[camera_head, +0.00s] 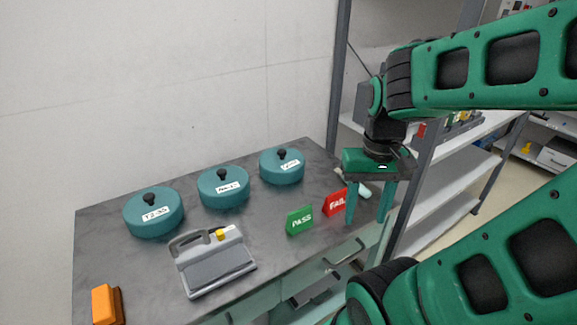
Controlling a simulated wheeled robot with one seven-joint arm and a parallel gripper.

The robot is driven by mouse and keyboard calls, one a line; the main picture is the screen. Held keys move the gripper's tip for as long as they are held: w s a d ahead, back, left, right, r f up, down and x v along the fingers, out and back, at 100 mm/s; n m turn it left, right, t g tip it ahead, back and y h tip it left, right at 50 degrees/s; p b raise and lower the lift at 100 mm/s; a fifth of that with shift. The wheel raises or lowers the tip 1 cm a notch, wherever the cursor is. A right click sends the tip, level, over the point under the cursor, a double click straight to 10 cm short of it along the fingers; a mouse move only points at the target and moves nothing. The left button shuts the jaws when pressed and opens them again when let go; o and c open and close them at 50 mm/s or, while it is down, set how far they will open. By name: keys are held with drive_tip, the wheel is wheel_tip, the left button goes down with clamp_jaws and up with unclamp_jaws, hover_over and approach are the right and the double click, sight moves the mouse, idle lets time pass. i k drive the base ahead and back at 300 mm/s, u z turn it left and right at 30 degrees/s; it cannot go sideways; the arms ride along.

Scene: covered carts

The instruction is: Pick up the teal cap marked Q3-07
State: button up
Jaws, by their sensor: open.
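Three round teal caps with black knobs and white labels stand in a row on the dark grey table top (285,232). The left cap (154,220) has a label that looks like "TZ-35". The middle cap (223,194) and the right cap (282,172) have labels too small to read surely. I cannot tell which one is marked Q3-07. My gripper (366,220) is open and empty, pointing down near the table's right edge. It is right of all three caps and apart from them.
A green PASS sign (300,220) and a red FAIL sign (336,202) stand between the caps and my gripper. A grey device (216,270) with a yellow button and an orange block (104,305) are at the front. Shelving (437,200) stands right of the table.

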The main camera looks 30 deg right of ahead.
sight(280, 165)
drive_tip(key=z, duration=0.9)
drive_tip(key=k, duration=1.35)
drive_tip(key=u, duration=0.3)
drive_tip(key=i, duration=1.05)
